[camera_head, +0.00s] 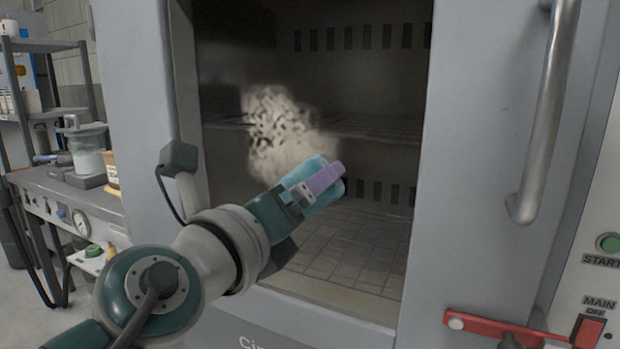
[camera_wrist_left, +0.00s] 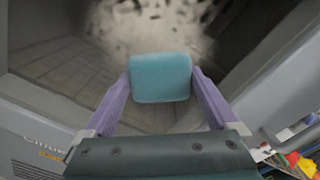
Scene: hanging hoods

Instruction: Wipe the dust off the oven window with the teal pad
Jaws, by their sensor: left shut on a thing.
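The oven window (camera_head: 370,120) fills the middle of the head view, with racks showing behind the glass. A pale, speckled dust patch (camera_head: 278,128) lies on its left-centre part; the dust also shows at the top of the left wrist view (camera_wrist_left: 150,22). My left gripper (camera_head: 325,180), with purple fingers, is shut on the teal pad (camera_wrist_left: 160,78). The pad is at the lower right edge of the dust in the head view. Whether it touches the glass I cannot tell. My right gripper is not in view.
A vertical metal door handle (camera_head: 545,110) stands right of the window. A red lever (camera_head: 510,330) and a START button (camera_head: 608,242) are at lower right. A bench (camera_head: 70,190) with a jar (camera_head: 88,160) stands at left.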

